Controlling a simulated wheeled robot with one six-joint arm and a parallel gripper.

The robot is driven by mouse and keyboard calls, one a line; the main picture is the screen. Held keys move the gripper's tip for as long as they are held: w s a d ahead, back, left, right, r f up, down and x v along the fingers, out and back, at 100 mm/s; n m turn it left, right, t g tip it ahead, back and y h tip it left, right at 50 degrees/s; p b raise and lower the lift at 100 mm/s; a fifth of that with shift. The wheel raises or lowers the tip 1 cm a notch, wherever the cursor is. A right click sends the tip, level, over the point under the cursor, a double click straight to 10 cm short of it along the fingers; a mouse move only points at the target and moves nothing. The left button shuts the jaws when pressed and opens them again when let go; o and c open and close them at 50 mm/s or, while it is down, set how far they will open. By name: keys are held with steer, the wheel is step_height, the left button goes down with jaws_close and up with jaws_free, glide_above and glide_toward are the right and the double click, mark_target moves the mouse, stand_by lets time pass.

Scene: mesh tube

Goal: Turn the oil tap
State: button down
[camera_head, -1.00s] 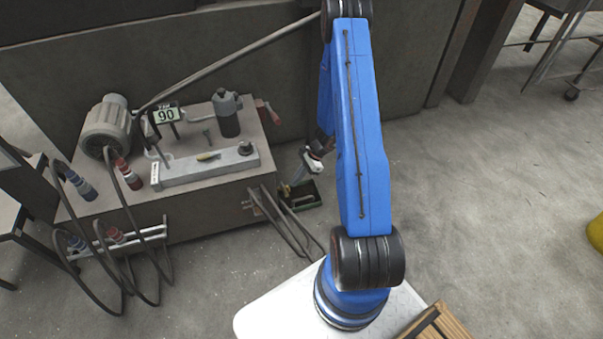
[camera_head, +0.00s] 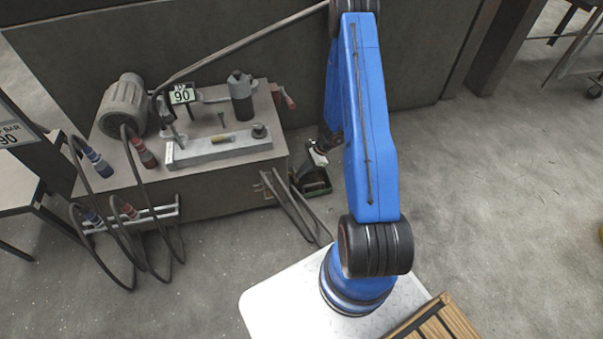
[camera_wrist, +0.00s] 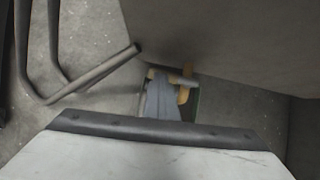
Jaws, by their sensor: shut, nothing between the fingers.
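A small metal fitting with a brass-coloured part (camera_wrist: 184,82), likely the oil tap, shows at the lower edge of the grey tank (camera_wrist: 230,40) in the wrist view. A blue-grey thing (camera_wrist: 162,102) in a dark green tray lies below it. In the head view my gripper (camera_head: 318,155) is small, low beside the tank's right side, just above the green tray (camera_head: 318,187). It is shut and holds nothing. In the wrist view a pale body with a dark edge fills the bottom; my fingertips cannot be made out. Contact with the tap cannot be told.
Bent metal tubes (camera_head: 297,213) stick out low from the tank, left of the tray. Floor at right is open.

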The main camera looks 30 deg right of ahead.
steer(key=shift+s+a+f, duration=0.25)
steer(key=shift+f, duration=0.05)
steer(key=shift+w+d, duration=0.3)
steer(key=shift+d, duration=0.45)
steer(key=v, duration=1.4)
steer(key=shift+s+a+r, duration=0.25)
steer(key=shift+a, duration=0.1)
